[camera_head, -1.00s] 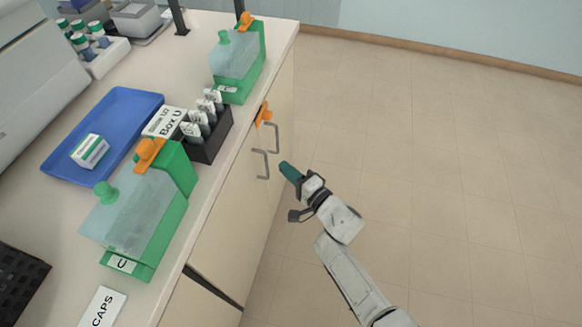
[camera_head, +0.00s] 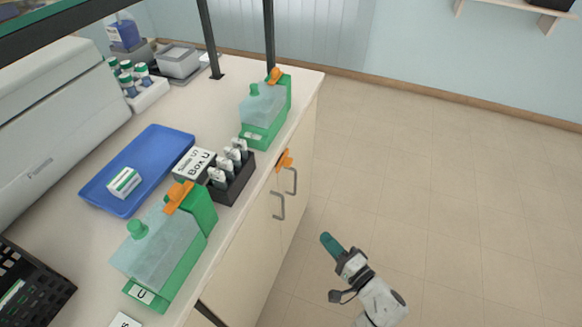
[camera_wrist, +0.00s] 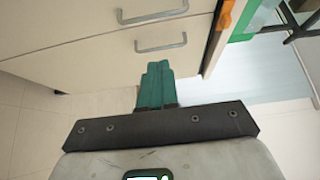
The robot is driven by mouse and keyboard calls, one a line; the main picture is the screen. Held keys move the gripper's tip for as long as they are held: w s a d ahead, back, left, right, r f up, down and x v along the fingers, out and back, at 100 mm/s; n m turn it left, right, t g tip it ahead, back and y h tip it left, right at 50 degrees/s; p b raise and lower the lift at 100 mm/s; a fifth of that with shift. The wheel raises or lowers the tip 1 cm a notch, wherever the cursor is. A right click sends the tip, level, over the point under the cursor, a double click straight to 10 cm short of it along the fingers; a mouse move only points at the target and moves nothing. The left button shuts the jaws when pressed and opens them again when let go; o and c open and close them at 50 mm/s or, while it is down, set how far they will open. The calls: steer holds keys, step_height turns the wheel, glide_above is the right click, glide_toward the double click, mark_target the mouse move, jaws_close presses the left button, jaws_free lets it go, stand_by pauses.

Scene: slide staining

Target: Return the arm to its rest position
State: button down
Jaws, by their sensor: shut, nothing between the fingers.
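My gripper (camera_head: 327,240) hangs over the open floor to the right of the bench, apart from everything. Its teal fingers are together with nothing between them. In the wrist view the shut gripper (camera_wrist: 159,68) points toward the cabinet doors, with two grey handles (camera_wrist: 160,43) beyond the fingertips. My arm reaches in from the bottom edge of the head view.
The bench (camera_head: 262,192) holds two green staining boxes (camera_head: 180,262) (camera_head: 265,112), a black rack of slides (camera_head: 232,180), a blue tray (camera_head: 105,200) with a small carton (camera_head: 124,182), and a black crate (camera_head: 45,290). Tiled floor (camera_head: 450,200) at right is clear.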

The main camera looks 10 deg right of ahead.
steer(key=s+d+r+n+g+h, duration=0.1)
steer(key=s+d+g+h, duration=0.15)
steer(key=d+h, duration=0.3)
steer(key=s+d+n+g+h, duration=0.1)
steer(key=s+d+g+h, duration=0.15)
steer(key=d+h, duration=0.35)
steer(key=s+a+r+n+g+y, duration=0.1)
steer(key=s+n+g, duration=0.4)
steer(key=s, duration=0.5)
steer(key=s+a+r+n+g+y, duration=0.2)
steer(key=s+n+g, duration=0.3)
steer(key=s, duration=0.6)
steer(key=shift+a+r+n+g+y+p, duration=0.25)
steer(key=shift+r+n+g+y+p, duration=0.05)
steer(key=shift+r+n+y, duration=0.45)
steer(key=c, duration=1.8)
jaws_free()
steer(key=shift+s, duration=0.1)
